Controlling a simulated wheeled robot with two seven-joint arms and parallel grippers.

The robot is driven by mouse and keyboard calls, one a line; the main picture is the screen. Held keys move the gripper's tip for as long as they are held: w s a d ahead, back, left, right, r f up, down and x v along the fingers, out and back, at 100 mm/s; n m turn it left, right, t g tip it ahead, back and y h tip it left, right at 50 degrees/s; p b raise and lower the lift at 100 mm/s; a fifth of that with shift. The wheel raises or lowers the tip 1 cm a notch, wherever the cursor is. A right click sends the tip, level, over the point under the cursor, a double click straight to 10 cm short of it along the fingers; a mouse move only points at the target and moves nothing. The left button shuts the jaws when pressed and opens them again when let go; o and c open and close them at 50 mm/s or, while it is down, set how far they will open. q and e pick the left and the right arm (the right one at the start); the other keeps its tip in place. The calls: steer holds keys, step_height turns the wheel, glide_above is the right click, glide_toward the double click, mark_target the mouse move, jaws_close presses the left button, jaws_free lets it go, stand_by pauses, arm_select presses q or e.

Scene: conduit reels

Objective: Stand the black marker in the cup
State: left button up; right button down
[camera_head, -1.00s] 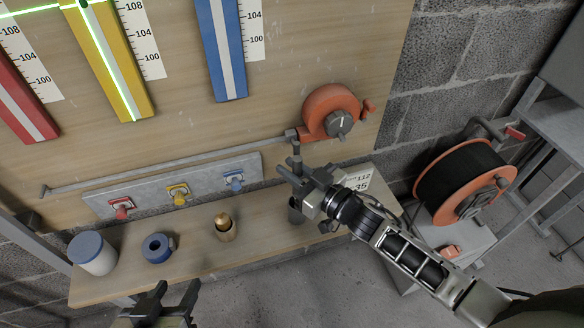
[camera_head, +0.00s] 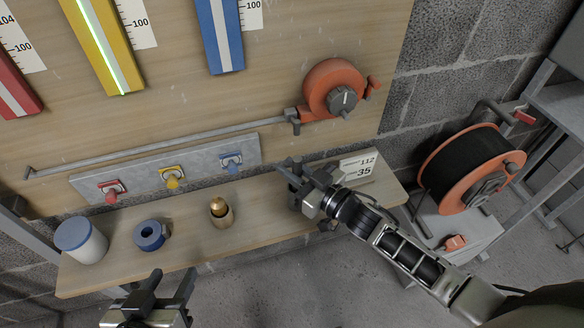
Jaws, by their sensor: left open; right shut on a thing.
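My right gripper (camera_head: 288,174) is shut at the right part of the wooden shelf. A short dark end of the black marker (camera_head: 296,161) shows at its fingers; the rest is hidden. The dark cup (camera_head: 293,203) shows only as a small patch below the fingers, mostly covered by the gripper. I cannot tell how far the marker is inside the cup. My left gripper (camera_head: 171,282) is open and empty in front of the shelf's near edge, at the lower left.
On the shelf (camera_head: 262,225) stand a blue-lidded white jar (camera_head: 82,243), a blue tape roll (camera_head: 150,236) and a brass-topped piece (camera_head: 221,211). A number card (camera_head: 358,167) lies right of the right gripper. An orange reel (camera_head: 334,88) is on the board behind; another reel (camera_head: 470,168) stands right.

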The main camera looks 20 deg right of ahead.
steer(key=c, duration=1.3)
jaws_free()
steer(key=shift+o, duration=0.2)
steer(key=shift+s+d, duration=0.2)
steer(key=shift+s, duration=0.1)
steer(key=p+v, duration=0.1)
steer(key=v, duration=1.4)
steer(key=shift+s, duration=0.1)
